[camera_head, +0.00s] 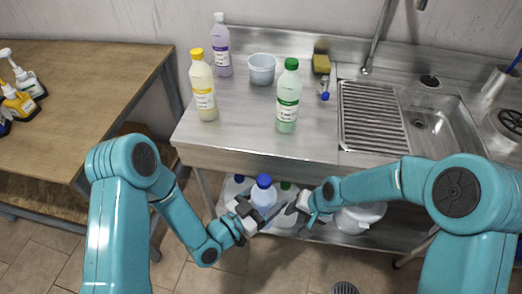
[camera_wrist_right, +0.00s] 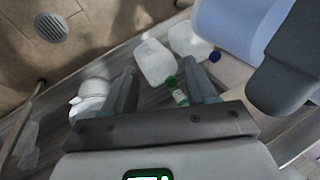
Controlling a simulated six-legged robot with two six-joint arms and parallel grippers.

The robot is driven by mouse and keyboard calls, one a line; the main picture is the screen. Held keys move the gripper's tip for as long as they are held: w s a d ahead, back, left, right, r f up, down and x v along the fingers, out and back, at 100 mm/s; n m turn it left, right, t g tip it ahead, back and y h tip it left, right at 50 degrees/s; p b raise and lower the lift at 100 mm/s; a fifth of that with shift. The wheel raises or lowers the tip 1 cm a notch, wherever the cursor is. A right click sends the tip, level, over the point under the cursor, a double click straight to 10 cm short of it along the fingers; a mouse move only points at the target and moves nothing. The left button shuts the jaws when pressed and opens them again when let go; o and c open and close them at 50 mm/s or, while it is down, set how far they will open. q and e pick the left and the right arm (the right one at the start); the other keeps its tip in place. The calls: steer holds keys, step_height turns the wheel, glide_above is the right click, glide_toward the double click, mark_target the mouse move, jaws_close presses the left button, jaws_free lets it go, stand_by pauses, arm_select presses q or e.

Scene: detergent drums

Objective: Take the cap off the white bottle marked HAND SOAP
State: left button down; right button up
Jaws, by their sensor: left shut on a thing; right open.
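A pale bottle with a blue cap (camera_head: 264,181) is in front of the lower shelf in the head view; no HAND SOAP marking is readable on it. My left gripper (camera_head: 258,217) is shut on this bottle, its fingers across the lower body. In the right wrist view a large pale blue body (camera_wrist_right: 235,25), seemingly the same bottle, is at the top right, with a dark finger over it. My right gripper (camera_head: 298,208) is open and empty, just right of the bottle and below cap height. Its spread fingers (camera_wrist_right: 164,88) also show in the right wrist view.
On the steel counter (camera_head: 240,135) stand a yellow-capped bottle (camera_head: 203,88), a white-capped purple bottle (camera_head: 221,50), a green-capped bottle (camera_head: 288,95) and a white tub (camera_head: 262,70). White containers (camera_wrist_right: 154,62) are on the lower shelf. A wooden table (camera_head: 90,75) is at left.

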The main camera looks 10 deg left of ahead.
steer(key=w+a+r, duration=0.4)
steer(key=w+r, duration=0.1)
steer(key=r, duration=0.3)
step_height(320, 180, up, 19)
steer(key=m+g+h, duration=0.1)
steer(key=m+h, duration=0.1)
steer(key=h, duration=0.2)
glide_above(261, 178)
steer(key=shift+w+f, duration=0.1)
steer(key=shift+w, duration=0.1)
steer(key=shift+s+f+g, duration=0.15)
steer(key=shift+s+g, duration=0.05)
steer(key=shift+g, duration=0.1)
step_height(261, 178, down, 8)
steer(key=shift+r, duration=0.25)
